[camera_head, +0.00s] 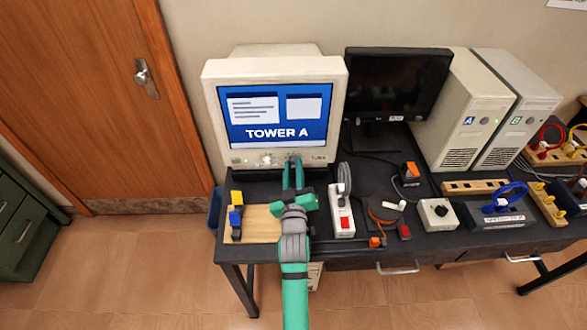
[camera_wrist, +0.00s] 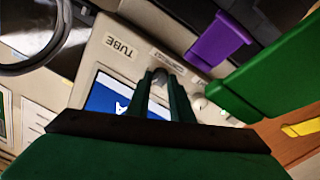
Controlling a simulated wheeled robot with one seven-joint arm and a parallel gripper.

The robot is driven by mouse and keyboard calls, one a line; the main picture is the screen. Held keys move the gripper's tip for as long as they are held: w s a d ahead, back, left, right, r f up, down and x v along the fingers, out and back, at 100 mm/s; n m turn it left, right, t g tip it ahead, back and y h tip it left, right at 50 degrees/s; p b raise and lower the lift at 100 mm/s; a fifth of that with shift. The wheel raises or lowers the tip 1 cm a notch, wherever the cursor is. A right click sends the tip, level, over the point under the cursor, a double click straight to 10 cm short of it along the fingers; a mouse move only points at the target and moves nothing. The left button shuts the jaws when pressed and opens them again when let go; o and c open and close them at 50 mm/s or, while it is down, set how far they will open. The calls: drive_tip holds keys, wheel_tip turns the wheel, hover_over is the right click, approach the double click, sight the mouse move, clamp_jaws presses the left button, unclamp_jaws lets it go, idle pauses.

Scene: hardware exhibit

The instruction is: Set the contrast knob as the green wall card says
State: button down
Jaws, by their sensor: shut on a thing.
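The beige tube monitor (camera_head: 335,110) stands on the desk, its blue screen reading "TOWER A". In the head view my green gripper (camera_head: 292,161) reaches the right part of its lower bezel, and its fingers hide the knob there. In the wrist view my gripper (camera_wrist: 163,92) is shut on a small grey contrast knob (camera_wrist: 159,76) beside a label that looks like "CONTRAST". The knob's pointer or setting cannot be made out. Another pale knob (camera_wrist: 199,102) sits on the bezel to the right. No readable green wall card shows.
A black monitor (camera_head: 395,85) and two computer towers (camera_head: 465,110) stand to the right. A white power strip (camera_head: 341,212), a wooden board (camera_head: 262,223) and a grey box with a black knob (camera_head: 436,214) lie on the desk. Purple and green shapes crowd the wrist view's right side.

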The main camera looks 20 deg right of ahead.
drive_tip(key=c, duration=1.6)
unclamp_jaws()
drive_tip(key=shift+d, duration=0.1)
drive_tip(key=shift+w, duration=0.1)
drive_tip(key=v, duration=1.1)
drive_tip(key=shift+y, duration=0.7)
drive_tip(key=s+a+f, duration=0.1)
drive_tip(key=s+a, duration=0.1)
drive_tip(key=s+a+f, duration=0.1)
drive_tip(key=s+f, duration=0.1)
drive_tip(key=s, duration=0.1)
drive_tip(key=s+a+f, duration=0.2)
drive_tip(key=shift+s+a+f, duration=0.2)
drive_tip(key=shift+a, duration=0.15)
drive_tip(key=s+a+y, duration=0.1)
drive_tip(key=s+a, duration=0.2)
drive_tip(key=s, duration=0.6)
drive_tip(key=s+a+f+g+y, duration=0.1)
drive_tip(key=s+a, duration=0.3)
drive_tip(key=s, duration=0.5)
drive_tip(key=s+a+m+g+y, duration=0.1)
drive_tip(key=s+a+y, duration=0.1)
drive_tip(key=s, duration=0.7)
drive_tip(key=shift+s+a+f, duration=0.15)
drive_tip(key=shift+s+a, duration=0.05)
drive_tip(key=shift+a, duration=0.45)
